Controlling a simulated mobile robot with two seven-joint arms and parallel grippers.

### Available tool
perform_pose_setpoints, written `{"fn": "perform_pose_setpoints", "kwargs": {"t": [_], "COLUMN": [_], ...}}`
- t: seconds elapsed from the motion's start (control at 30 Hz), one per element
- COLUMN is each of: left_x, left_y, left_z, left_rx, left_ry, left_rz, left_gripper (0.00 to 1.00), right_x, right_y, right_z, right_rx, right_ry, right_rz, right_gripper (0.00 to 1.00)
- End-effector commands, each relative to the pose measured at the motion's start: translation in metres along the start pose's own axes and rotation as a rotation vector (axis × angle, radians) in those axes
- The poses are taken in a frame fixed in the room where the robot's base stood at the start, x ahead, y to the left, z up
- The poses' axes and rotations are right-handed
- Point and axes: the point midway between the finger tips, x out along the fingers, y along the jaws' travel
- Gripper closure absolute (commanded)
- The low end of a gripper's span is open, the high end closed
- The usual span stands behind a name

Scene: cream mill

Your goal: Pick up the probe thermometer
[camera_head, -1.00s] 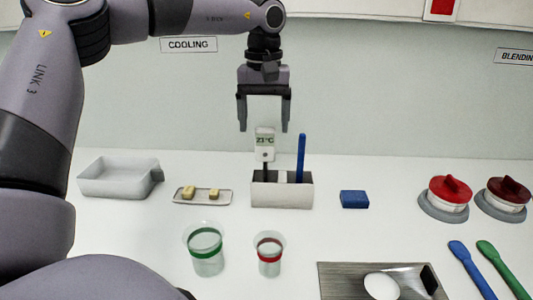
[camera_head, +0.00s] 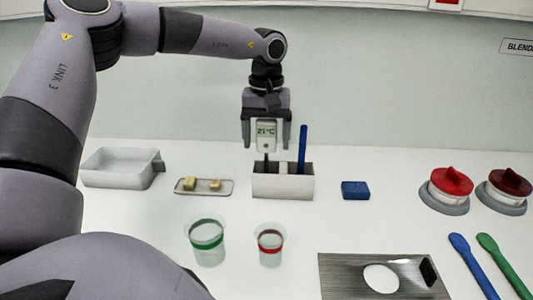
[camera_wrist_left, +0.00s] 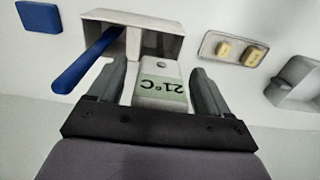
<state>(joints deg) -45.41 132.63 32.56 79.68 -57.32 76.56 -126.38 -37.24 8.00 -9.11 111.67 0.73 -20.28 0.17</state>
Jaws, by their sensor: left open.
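The probe thermometer (camera_head: 266,135) is white with a display reading 21°C. It stands upright in a white holder box (camera_head: 283,187), its dark stem going down into the left part. My left gripper (camera_head: 266,142) points down with its two fingers open on either side of the thermometer's head. In the left wrist view the thermometer (camera_wrist_left: 161,82) sits between the two open fingers (camera_wrist_left: 160,85), with a visible gap on each side. The stem's lower end is hidden inside the box. My right gripper is not in view.
A blue-handled tool (camera_head: 302,148) stands in the same box, right of the thermometer. A small tray with yellow pieces (camera_head: 204,187) and a white tub (camera_head: 122,168) are to the left. A blue block (camera_head: 355,190) is to the right. Two cups (camera_head: 207,243) stand in front.

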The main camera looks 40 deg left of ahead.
Motion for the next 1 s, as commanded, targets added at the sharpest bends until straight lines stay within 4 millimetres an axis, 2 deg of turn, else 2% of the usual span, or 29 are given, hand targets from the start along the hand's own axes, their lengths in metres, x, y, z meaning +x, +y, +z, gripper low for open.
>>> {"fn": "perform_pose_setpoints", "kwargs": {"t": [0.03, 0.17, 0.43, 0.53, 1.0], "left_x": [0.0, 0.0, -0.001, -0.007, -0.09], "left_y": [0.0, 0.0, 0.0, 0.001, 0.001], "left_z": [0.0, 0.0, 0.0, -0.001, 0.0], "left_rx": [0.0, 0.0, 0.0, 0.0, 0.0], "left_ry": [0.0, 0.0, 0.001, 0.003, 0.003], "left_rz": [0.0, 0.0, 0.001, 0.003, 0.0], "left_gripper": [0.31, 0.73, 0.74, 0.74, 0.74], "right_x": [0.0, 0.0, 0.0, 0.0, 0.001], "right_y": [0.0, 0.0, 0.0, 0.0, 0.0], "right_z": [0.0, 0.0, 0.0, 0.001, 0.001], "right_rx": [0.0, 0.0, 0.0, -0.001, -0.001], "right_ry": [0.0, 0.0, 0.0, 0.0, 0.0], "right_rz": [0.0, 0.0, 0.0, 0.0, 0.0], "right_gripper": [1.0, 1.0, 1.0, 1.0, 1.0]}}
